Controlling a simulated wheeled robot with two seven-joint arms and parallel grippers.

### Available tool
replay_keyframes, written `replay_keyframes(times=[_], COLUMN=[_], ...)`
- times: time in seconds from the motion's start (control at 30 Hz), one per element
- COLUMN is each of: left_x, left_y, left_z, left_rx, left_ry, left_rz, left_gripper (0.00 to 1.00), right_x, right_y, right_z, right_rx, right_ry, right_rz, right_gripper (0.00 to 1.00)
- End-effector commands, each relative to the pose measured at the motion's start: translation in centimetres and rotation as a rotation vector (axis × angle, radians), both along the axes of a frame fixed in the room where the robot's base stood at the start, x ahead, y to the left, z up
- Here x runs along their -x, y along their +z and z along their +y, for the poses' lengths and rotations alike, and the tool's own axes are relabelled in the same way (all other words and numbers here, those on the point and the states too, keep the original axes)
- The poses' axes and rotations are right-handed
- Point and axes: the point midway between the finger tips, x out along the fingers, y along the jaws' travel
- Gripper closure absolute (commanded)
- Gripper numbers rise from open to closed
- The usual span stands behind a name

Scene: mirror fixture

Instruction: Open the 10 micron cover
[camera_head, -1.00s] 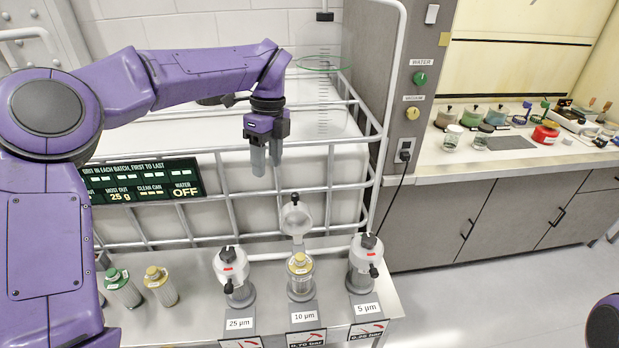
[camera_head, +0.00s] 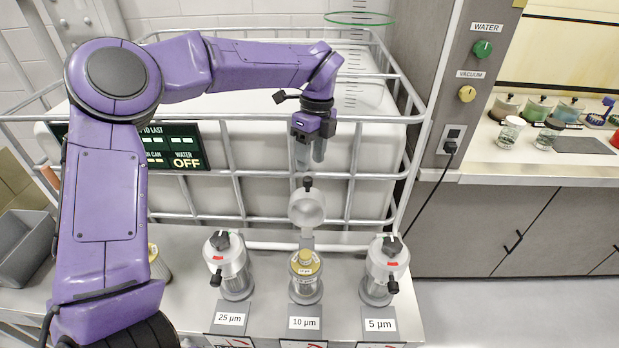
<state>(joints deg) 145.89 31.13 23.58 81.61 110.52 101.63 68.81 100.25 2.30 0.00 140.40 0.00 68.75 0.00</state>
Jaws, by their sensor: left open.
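The 10 micron housing (camera_head: 306,287) stands in the middle of three on the bench, above the label "10 µm" (camera_head: 304,323). Its round cover (camera_head: 306,211) is swung up and back on its hinge, with its knob at the top. A yellow-topped cartridge (camera_head: 306,262) shows in the uncovered housing. My left gripper (camera_head: 309,162) hangs open with its fingers pointing down, above the raised cover in the picture. Nothing shows between the fingers. I cannot tell the exact gap to the cover's knob. My right gripper is out of view.
The 25 micron housing (camera_head: 235,270) and 5 micron housing (camera_head: 380,272) stand on either side, both covered. A caged white tank (camera_head: 250,200) stands behind the bench. A display panel (camera_head: 185,146) reads "WATER OFF". A grey bin (camera_head: 28,245) is at far left.

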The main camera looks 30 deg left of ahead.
Motion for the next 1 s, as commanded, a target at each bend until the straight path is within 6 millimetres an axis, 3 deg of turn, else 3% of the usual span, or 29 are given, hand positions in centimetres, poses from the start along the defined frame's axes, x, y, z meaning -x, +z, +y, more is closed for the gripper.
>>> replay_keyframes(times=[0.3,0.63,0.8,1.0], left_x=[0.9,1.0,1.0,0.9], left_y=[-5.5,-6.3,-6.3,-6.5], left_z=[0.2,0.2,0.2,-0.3], left_rx=[0.001,0.001,0.001,-0.005], left_ry=[0.002,0.004,0.004,-0.005], left_rz=[0.002,0.0,0.0,-0.011], left_gripper=[0.5,0.5,1.0,1.0], right_x=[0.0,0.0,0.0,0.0], right_y=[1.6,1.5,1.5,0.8], right_z=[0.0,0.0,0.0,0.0], right_rx=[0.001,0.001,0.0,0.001], right_ry=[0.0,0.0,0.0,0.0], right_rz=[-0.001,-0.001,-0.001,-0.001], right_gripper=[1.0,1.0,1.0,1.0])
